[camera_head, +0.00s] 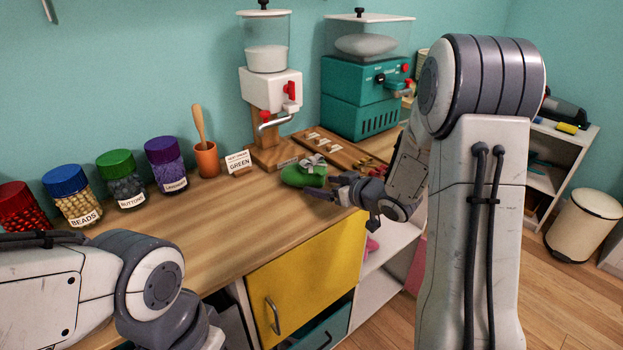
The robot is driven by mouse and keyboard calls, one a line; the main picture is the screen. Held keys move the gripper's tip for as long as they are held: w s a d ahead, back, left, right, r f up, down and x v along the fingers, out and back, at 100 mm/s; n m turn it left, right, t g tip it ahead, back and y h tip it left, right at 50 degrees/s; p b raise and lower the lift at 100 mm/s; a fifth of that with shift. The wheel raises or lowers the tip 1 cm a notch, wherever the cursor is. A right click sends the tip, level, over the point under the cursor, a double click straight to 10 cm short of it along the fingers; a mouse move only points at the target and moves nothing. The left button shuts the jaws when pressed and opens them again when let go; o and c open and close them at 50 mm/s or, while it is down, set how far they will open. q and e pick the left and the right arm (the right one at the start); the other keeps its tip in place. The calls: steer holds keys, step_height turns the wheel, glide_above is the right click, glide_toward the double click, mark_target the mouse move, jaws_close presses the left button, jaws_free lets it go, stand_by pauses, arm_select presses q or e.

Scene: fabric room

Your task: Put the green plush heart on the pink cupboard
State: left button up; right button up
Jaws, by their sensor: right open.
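The green plush heart (291,177) lies on the wooden worktop near its front edge, with a grey bow-like piece on top. My right gripper (322,186) is open at the heart's right side, its fingers pointing left toward it. I cannot tell whether they touch it. A pink panel (416,268), perhaps part of the pink cupboard, shows low behind my right arm, which hides most of it. My left arm comes in at the lower left, but its gripper fingers are out of view.
Several labelled jars (123,181), an orange pot (206,160) and a "GREEN" card (238,162) stand along the back. A white dispenser (268,90) and a teal machine (362,95) stand behind the heart. The worktop's middle is clear. A yellow door (308,275) is below.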

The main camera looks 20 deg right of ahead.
steer(key=c, duration=1.1)
steer(key=shift+r, duration=0.1)
steer(key=shift+c, duration=0.2)
